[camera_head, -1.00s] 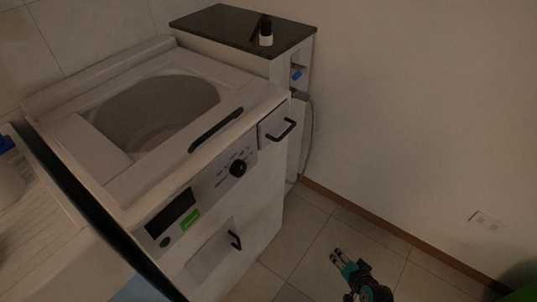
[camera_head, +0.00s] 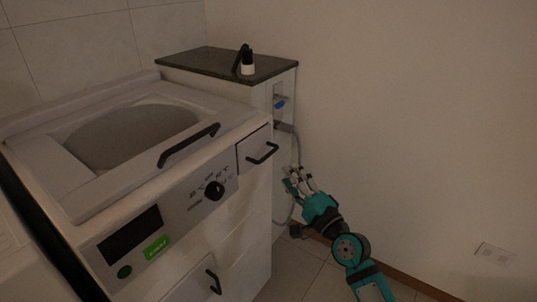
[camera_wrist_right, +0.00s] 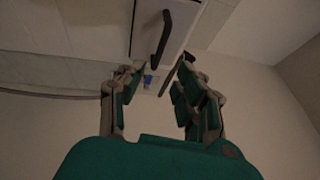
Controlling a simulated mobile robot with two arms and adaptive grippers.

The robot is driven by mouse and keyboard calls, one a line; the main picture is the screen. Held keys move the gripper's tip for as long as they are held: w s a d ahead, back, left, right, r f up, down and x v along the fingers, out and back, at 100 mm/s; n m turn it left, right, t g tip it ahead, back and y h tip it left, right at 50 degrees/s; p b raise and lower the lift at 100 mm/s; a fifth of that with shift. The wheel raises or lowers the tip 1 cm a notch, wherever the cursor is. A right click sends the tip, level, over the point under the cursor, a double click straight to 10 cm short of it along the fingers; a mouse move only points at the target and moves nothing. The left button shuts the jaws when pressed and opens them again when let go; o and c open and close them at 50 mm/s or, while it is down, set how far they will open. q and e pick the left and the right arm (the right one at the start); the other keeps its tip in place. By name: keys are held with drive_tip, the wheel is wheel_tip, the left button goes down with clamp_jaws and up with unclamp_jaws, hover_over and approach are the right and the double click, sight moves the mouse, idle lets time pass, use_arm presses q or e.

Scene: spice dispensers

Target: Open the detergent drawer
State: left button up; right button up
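The detergent drawer (camera_head: 254,149) is a small white front with a black bar handle (camera_head: 263,154), at the upper right of the washing machine's face. It looks shut. My right gripper (camera_head: 299,181) is to the right of the drawer and a little lower, apart from the handle. In the right wrist view its fingers (camera_wrist_right: 155,95) are spread with nothing between them. A dark bar handle (camera_wrist_right: 162,38) shows beyond them at the top of that view. My left gripper is not in view.
The washing machine (camera_head: 235,235) has a lid handle (camera_head: 189,145), a dial (camera_head: 214,190) and a lower door handle (camera_head: 213,282). A narrow cabinet (camera_head: 225,64) with a dark top, holding a small bottle (camera_head: 247,66), stands behind. A blue valve and hose are beside it. The wall is at right.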

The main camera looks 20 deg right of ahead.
sight(269, 153)
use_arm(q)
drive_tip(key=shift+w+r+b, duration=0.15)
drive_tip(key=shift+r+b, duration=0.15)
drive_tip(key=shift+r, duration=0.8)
use_arm(e)
drive_tip(key=shift+x, duration=5.2)
drive_tip(key=shift+f, duration=0.1)
drive_tip(key=c, duration=0.6)
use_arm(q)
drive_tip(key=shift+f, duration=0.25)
use_arm(e)
clamp_jaws()
drive_tip(key=shift+f, duration=0.1)
